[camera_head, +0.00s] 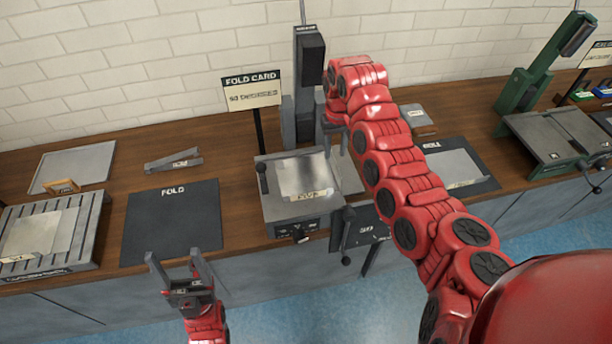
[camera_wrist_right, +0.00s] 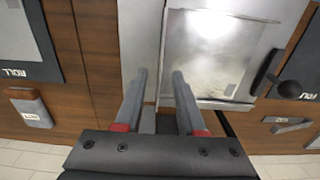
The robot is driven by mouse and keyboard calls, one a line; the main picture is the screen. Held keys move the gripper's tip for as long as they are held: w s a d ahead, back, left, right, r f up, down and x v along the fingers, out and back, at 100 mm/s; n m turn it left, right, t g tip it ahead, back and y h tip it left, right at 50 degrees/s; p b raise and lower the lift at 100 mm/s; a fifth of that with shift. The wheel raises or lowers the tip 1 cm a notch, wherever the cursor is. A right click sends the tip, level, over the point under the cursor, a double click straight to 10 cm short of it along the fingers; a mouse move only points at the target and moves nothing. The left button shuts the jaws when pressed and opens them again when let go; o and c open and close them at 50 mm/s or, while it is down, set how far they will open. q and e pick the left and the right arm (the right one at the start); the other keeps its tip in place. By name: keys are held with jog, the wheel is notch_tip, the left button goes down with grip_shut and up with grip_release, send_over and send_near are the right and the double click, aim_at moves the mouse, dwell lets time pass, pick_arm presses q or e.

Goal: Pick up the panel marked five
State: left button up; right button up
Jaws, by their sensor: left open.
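No panel clearly marked five can be read. A silver sheet (camera_head: 303,177) with a small pale label lies on the grey machine (camera_head: 275,207) at the centre; it also shows in the right wrist view (camera_wrist_right: 210,55). A dark panel (camera_head: 369,226) with unclear white digits shows at the machine's front right. My right gripper (camera_head: 335,132) is above the machine's back right side; in the right wrist view its fingers (camera_wrist_right: 159,78) are apart and empty. My left gripper (camera_head: 174,258) is open and empty in front of the FOLD mat (camera_head: 172,220).
A FOLD CARD sign (camera_head: 252,88) stands behind the machine. A slatted rack (camera_head: 50,232) and a grey tray (camera_head: 73,165) are at the left. A green machine (camera_head: 545,75) stands at the right. The FOLD mat is bare. My right arm hides part of the counter.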

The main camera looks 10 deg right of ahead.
aim_at(334, 159)
jog(key=shift+f, duration=0.3)
jog(key=f+p, duration=0.2)
jog(key=f, duration=0.1)
jog(key=f+p, duration=0.1)
jog(key=shift+s+a+f, duration=0.1)
jog(key=shift+s+f, duration=0.15)
jog(key=shift+f, duration=0.05)
jog(key=shift+w+f, duration=0.1)
jog(key=shift+f, duration=0.25)
grip_shut()
dwell(0.7)
